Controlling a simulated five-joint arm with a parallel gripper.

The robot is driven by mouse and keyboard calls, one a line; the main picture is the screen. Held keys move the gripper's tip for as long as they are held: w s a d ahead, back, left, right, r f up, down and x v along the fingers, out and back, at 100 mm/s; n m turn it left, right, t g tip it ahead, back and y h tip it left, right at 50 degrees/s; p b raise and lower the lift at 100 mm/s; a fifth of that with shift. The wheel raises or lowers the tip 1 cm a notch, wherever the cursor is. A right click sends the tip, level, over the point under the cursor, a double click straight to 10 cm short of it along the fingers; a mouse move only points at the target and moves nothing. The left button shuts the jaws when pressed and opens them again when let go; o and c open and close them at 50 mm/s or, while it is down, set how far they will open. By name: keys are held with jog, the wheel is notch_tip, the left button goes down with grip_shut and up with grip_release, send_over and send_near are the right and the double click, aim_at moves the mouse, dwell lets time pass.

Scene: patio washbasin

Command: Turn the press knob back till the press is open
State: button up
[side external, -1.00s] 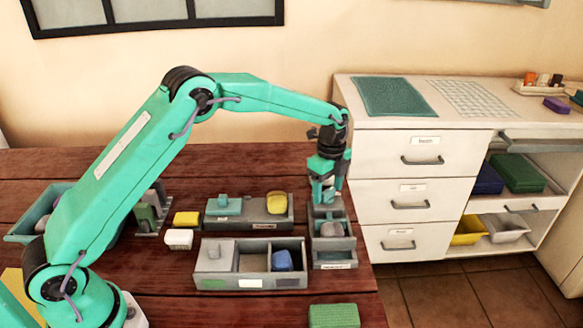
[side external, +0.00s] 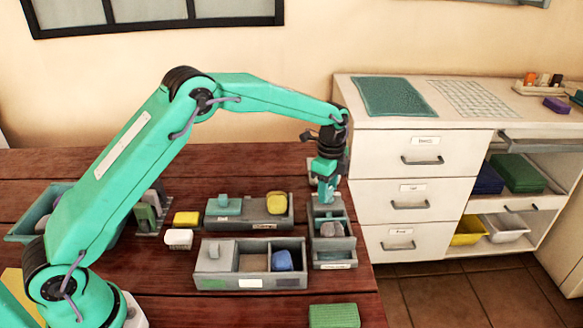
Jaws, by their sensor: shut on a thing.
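The press is the narrow grey frame (side external: 350,245) at the right end of the wooden table, with a small label on its front. A greyish block (side external: 332,229) sits inside its front part, and a plate crosses the frame behind it. My gripper (side external: 326,198) points down at the far end of the press. It is shut on the press knob, which is mostly hidden by the fingers. The gap between the plate and the block is too small to judge here.
A grey box with a blue block (side external: 283,260) stands left of the press. Behind it is a tray (side external: 249,221) with a yellow block (side external: 276,203). A green block (side external: 333,316) lies in front. A white drawer cabinet (side external: 422,150) stands close on the right.

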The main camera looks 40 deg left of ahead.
jog(key=n, duration=1.1)
jog(key=shift+r, duration=0.1)
jog(key=shift+n, duration=1.9)
jog(key=o, duration=1)
jog(key=shift+r, duration=3.9)
